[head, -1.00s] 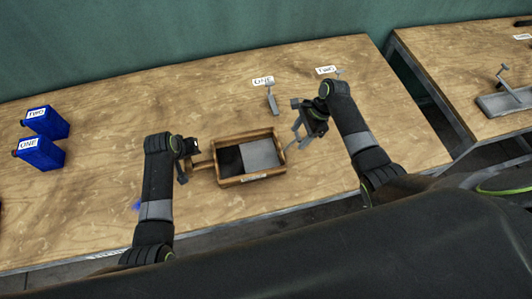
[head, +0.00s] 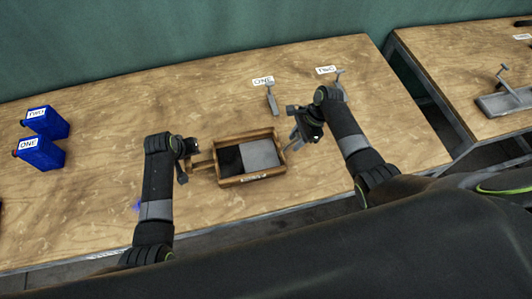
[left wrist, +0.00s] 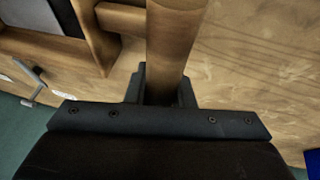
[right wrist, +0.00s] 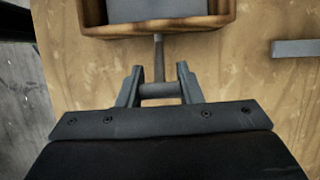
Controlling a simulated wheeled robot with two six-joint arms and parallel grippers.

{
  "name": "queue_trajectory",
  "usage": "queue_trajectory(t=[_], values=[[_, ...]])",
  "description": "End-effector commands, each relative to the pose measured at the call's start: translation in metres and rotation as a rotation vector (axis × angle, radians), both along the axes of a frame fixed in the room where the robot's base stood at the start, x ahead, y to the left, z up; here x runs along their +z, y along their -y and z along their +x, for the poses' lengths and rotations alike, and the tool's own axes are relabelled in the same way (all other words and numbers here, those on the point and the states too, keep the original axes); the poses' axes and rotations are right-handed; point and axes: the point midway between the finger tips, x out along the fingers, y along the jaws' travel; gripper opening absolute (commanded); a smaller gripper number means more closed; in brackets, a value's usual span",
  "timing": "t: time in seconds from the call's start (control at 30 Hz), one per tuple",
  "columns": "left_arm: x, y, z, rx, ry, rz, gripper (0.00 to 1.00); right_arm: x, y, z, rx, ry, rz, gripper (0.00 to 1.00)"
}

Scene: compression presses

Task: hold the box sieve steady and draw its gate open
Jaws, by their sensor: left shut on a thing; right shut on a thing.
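The wooden box sieve (head: 250,181) sits on the bench in the head view. Its left half shows dark inside and its right half shows a grey panel (head: 261,154). My left gripper (head: 186,160) is shut on the sieve's round wooden handle (left wrist: 173,35) at the left end. My right gripper (head: 297,133) is at the opposite end, shut on the dark T-shaped pull of the gate (right wrist: 159,90). The pull's thin stem runs from the crossbar to the box wall (right wrist: 200,24). The sieve is partly cut off in both wrist views.
Two grey metal tools (head: 272,99) (head: 339,82) stand by labels ONE and TWO behind the sieve. Two blue containers (head: 44,124) (head: 40,153) stand at the far left. A second table (head: 445,75) stands at the right beyond a gap.

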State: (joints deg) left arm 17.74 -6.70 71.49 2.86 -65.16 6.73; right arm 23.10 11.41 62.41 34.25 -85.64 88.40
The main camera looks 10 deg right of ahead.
Motion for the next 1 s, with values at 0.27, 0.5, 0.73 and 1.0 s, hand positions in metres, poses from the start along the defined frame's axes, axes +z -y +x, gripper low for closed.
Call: queue_trajectory(t=[0.27,0.5,0.73,1.0], values=[[0.000,0.000,0.000,-0.001,0.000,0.001,0.00,0.000,0.000,0.000,0.000,0.001,0.000,0.05],[0.000,-0.001,0.000,-0.001,0.000,0.001,0.00,0.000,0.006,0.000,0.000,0.001,-0.001,0.05],[0.000,-0.001,0.000,0.000,0.000,0.002,0.00,0.000,0.014,0.000,0.000,0.001,-0.003,0.05],[0.000,-0.001,0.000,0.000,0.000,0.002,0.00,0.000,0.022,0.000,-0.001,0.001,-0.003,0.05]])
